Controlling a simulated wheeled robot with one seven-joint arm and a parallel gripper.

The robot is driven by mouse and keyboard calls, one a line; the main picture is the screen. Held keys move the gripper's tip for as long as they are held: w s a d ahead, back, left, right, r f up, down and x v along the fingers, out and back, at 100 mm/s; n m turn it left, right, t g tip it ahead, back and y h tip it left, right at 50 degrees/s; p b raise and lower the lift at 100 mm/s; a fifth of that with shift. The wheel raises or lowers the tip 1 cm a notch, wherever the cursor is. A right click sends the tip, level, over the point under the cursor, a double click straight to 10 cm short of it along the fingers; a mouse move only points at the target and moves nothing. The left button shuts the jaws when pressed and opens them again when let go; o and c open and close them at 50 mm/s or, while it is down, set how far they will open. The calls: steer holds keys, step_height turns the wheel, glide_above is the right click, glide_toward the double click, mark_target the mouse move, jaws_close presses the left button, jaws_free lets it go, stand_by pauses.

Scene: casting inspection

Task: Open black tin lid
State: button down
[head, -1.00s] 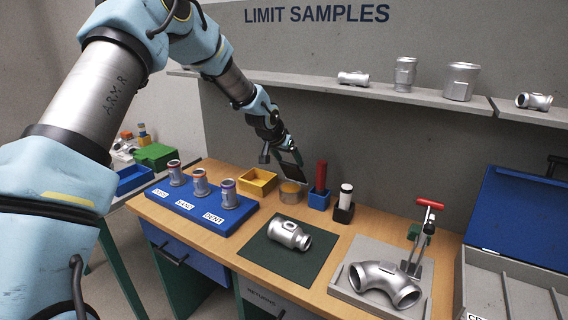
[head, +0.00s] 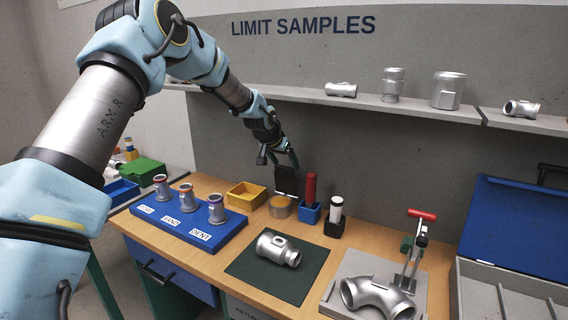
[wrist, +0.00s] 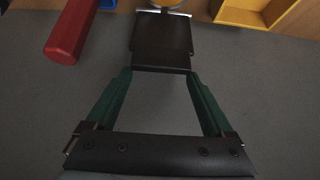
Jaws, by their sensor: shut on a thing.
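Only a sliver of the tin (wrist: 166,3) shows beyond the lid there.
A yellow bin (head: 246,195) is left of the tin. A red cylinder in a blue holder (head: 309,212) stands close on the right, with a black holder (head: 334,227) beyond. The grey wall (head: 350,150) and shelf (head: 410,108) are behind. A silver casting (head: 277,247) lies in front.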

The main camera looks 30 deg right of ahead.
steer(key=shift+r, duration=0.1)
jaws_free()
steer(key=b+v, duration=0.3)
steer(key=v, duration=0.7)
steer(key=shift+a+r, duration=0.2)
steer(key=shift+r, duration=0.05)
steer(key=shift+s, duration=0.1)
steer(key=s+a+f+n+y, duration=0.2)
steer(key=a, duration=1.1)
steer(key=s+a+f+n+y, duration=0.2)
steer(key=a+n, duration=0.1)
steer(key=a, duration=0.9)
steer(key=s+a+f+n+y, duration=0.1)
steer(key=s+a+f+n, duration=0.1)
steer(key=a, duration=1.1)
steer(key=s+a+f+n+g+y, duration=0.1)
steer(key=s+a+n, duration=0.3)
steer(key=s+a, duration=0.6)
steer(key=shift+s+f+g, duration=0.2)
steer(key=shift+f+g, duration=0.3)
steer(key=shift+f, duration=0.25)
